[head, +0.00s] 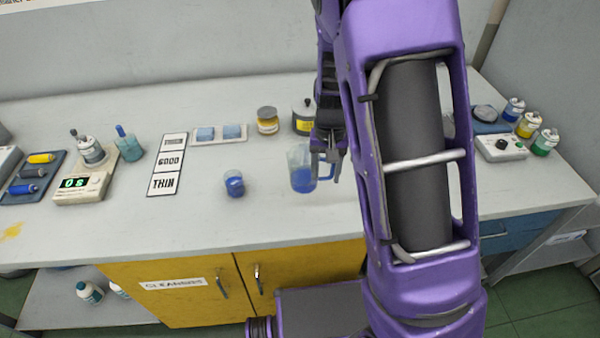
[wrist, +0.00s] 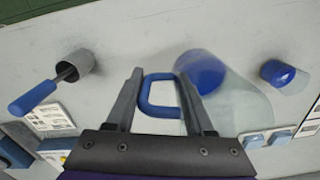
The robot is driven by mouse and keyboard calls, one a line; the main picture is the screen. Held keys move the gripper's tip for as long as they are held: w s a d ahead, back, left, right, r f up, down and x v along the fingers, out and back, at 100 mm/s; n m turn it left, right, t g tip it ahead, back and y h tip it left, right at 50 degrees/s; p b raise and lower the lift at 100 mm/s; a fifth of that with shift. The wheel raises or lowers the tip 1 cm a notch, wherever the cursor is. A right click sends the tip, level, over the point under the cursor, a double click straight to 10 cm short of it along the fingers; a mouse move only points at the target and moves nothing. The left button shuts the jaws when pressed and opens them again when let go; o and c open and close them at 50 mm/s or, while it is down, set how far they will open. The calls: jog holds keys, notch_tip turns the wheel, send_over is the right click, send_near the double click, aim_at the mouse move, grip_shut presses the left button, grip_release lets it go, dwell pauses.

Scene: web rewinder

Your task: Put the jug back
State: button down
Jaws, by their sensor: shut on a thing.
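The jug (head: 300,174) is clear, with blue liquid in its lower part, and is at the middle of the bench. My gripper (head: 327,178) is at its right side, shut on its blue handle. In the wrist view the blue loop handle (wrist: 146,94) is between the fingers of my gripper (wrist: 160,73), and the clear jug wall (wrist: 240,102) spreads to the right. I cannot tell whether the jug's base touches the bench. A small clear cup (head: 234,183) with blue liquid stands apart to its left; it also shows in the wrist view (wrist: 284,75).
Behind the jug are a yellow-labelled pot (head: 304,117), an amber jar (head: 267,121) and a tray with blue pads (head: 219,134). Label cards (head: 167,164) and a scale (head: 82,188) are left. A grey holder with a blue-handled tool (wrist: 78,64) stands near the handle. The bench front is clear.

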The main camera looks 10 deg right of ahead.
aim_at(307, 152)
jog(key=w+a+m, duration=0.1)
jog(key=m, duration=0.1)
jog(key=w+r+m, duration=0.1)
jog(key=m, duration=0.2)
jog(key=w+a+m, duration=0.1)
jog(key=m, duration=0.2)
jog(key=shift+w+a+r, duration=0.1)
jog(key=shift+a+r, duration=0.25)
jog(key=shift+r, duration=0.05)
jog(key=m, duration=0.2)
jog(key=w+a+r+m, duration=0.1)
jog(key=m, duration=0.1)
jog(key=shift+w+a, duration=0.15)
jog(key=m, duration=0.3)
jog(key=shift+w+a+r, duration=0.25)
jog(key=shift+w+a, duration=0.15)
notch_tip(307, 152, down, 10)
jog(key=shift+r+b, duration=0.1)
jog(key=shift+b, duration=0.4)
jog(key=shift+f, duration=0.2)
jog(key=shift+c, duration=1.4)
grip_release()
